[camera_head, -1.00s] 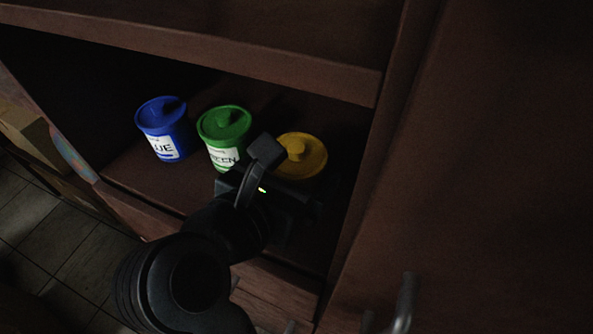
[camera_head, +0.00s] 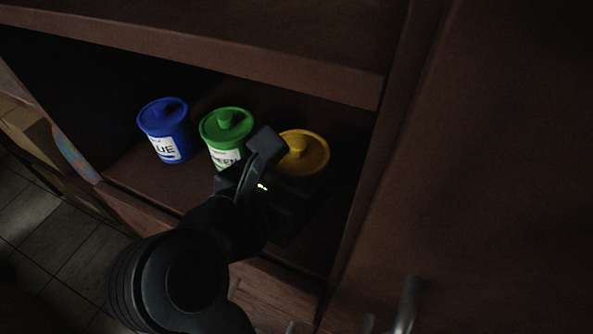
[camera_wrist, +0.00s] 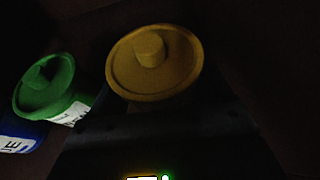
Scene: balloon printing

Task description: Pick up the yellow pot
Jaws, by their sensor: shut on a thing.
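The yellow pot (camera_head: 303,152) stands on the cabinet shelf, at the right end of a row of pots. Its round lid with a knob shows; my gripper hides most of its body in the head view. In the wrist view the yellow pot (camera_wrist: 155,62) is straight ahead, its lid filling the upper middle. My gripper (camera_head: 285,178) is at the front of the pot and shut on it. The fingertips are dark and hard to make out in both views. I cannot tell whether the pot's base is clear of the shelf.
A green pot (camera_head: 226,125) stands close on the left, partly behind my gripper, and a blue pot (camera_head: 164,130) stands further left. An upper shelf board (camera_head: 200,45) lies above the row. The cabinet's upright (camera_head: 372,150) is close on the right.

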